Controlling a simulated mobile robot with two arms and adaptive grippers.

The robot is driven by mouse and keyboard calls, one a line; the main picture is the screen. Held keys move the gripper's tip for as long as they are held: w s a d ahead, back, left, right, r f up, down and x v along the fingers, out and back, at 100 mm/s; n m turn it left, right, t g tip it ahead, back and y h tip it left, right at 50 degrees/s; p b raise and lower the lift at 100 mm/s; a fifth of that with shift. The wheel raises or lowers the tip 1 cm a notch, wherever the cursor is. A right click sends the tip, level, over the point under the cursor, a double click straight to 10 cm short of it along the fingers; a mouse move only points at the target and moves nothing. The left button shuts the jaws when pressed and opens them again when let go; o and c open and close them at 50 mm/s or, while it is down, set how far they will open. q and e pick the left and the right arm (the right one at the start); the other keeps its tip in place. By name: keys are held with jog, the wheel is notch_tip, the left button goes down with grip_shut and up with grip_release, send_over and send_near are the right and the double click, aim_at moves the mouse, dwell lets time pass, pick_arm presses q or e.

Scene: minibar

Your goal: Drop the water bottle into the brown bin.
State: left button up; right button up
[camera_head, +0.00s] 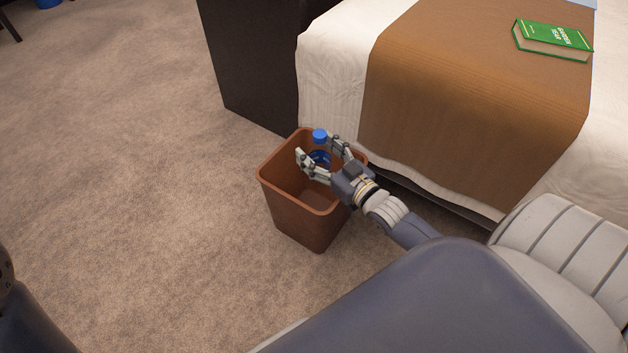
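The brown bin (312,226) stands on the carpet beside the bed, its top open. My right gripper (317,147) reaches over the bin from the lower right. Its fingers are around the water bottle (320,157), which has a blue cap and a blue label. The bottle is upright, with its cap in front of the bin's back rim. The gripper's fingers and the bin partly hide the bottle's lower part. My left gripper is not in view.
The bed (335,75), with a brown runner (470,90), stands right behind the bin. A green book (553,38) lies on it. A dark cabinet (250,70) stands behind the bin. The carpet (130,150) to the left is clear.

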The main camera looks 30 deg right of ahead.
dwell(0.3)
jog(key=s+d, duration=0.1)
jog(key=s, duration=1.1)
jog(key=shift+d, duration=0.2)
